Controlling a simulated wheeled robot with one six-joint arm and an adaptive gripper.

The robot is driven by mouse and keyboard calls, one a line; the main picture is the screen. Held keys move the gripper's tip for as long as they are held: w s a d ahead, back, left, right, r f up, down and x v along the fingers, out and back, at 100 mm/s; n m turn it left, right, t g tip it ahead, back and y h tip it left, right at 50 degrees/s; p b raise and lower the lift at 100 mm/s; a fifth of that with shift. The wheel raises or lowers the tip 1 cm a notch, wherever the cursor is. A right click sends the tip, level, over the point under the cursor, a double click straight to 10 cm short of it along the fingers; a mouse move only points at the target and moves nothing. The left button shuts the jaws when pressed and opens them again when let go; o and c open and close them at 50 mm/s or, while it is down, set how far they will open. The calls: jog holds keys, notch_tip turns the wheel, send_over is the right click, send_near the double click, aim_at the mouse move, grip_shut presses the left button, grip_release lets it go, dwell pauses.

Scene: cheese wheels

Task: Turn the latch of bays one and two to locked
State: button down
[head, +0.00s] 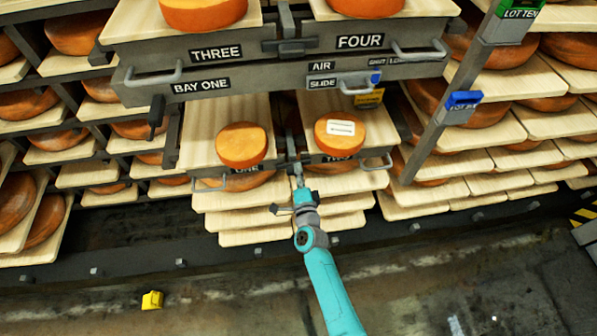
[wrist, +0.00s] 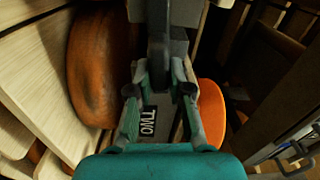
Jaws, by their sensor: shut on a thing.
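The latch (head: 290,147) of bays one and two is a dark metal bar on the post between the plates marked ONE (head: 246,171) and TWO (head: 337,158). My gripper (head: 298,181) is at its lower end, with the teal arm reaching up from below. In the wrist view the two fingers (wrist: 160,88) are shut on the dark latch bar (wrist: 157,50), which runs up the picture between them. The TWO plate (wrist: 148,121) shows sideways between the fingers. The fingers hide part of the latch, and I cannot tell its exact turn.
Cheese wheels lie on the boards of bay one (head: 241,146) and bay two (head: 338,136), the right one labelled. Pull handles (head: 377,163) stick out beside my gripper. A grey rail (head: 235,83) crosses above. A yellow block (head: 152,300) lies on the otherwise open floor.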

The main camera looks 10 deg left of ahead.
jog(key=shift+f+m, duration=0.1)
jog(key=shift+m, duration=0.6)
jog(key=shift+d, duration=0.1)
jog(key=c, duration=1.1)
grip_release()
jog(key=v, duration=1.2)
